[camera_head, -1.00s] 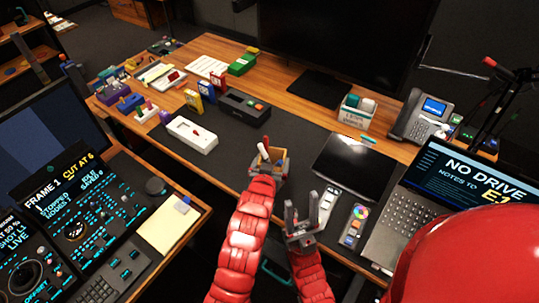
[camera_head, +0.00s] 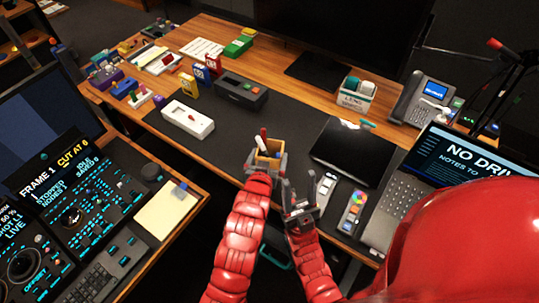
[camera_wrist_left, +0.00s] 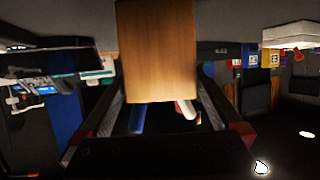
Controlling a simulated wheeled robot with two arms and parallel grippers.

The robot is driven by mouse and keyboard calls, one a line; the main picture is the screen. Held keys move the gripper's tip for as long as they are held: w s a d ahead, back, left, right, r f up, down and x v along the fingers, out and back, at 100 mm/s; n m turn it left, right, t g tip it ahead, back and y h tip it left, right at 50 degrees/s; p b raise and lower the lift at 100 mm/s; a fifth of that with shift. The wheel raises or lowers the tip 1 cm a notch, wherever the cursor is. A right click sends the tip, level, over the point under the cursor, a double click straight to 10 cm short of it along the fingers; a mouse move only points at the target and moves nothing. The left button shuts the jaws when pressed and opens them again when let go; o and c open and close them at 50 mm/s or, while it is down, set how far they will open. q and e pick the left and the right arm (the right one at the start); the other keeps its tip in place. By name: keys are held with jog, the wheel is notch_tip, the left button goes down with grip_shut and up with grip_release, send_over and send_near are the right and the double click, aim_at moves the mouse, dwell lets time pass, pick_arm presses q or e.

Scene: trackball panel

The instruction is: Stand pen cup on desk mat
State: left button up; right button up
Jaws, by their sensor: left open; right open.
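The pen cup (camera_head: 268,152), a light wooden box with a red and white pen and a blue one in it, stands upright at the front part of the dark desk mat (camera_head: 300,126). My left gripper (camera_head: 267,163) is open, with its fingers on either side of the cup. The left wrist view shows the cup's wooden wall (camera_wrist_left: 158,50) between the fingers, upside down; its base is cut off there, so contact with the mat is hard to confirm.
A white tray (camera_head: 188,119) lies left of the cup. A black tablet (camera_head: 352,152) lies to the right, with a grey device (camera_head: 325,187) and a color-wheel device (camera_head: 352,212) in front. A laptop (camera_head: 405,205) is at right. The mat behind the cup is clear.

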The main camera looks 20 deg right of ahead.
pick_arm(q)
jog(key=b+v, duration=0.1)
jog(key=v, duration=0.9)
jog(key=shift+s, duration=0.2)
jog(key=shift+w+a+r, duration=0.1)
jog(key=shift+a, duration=0.05)
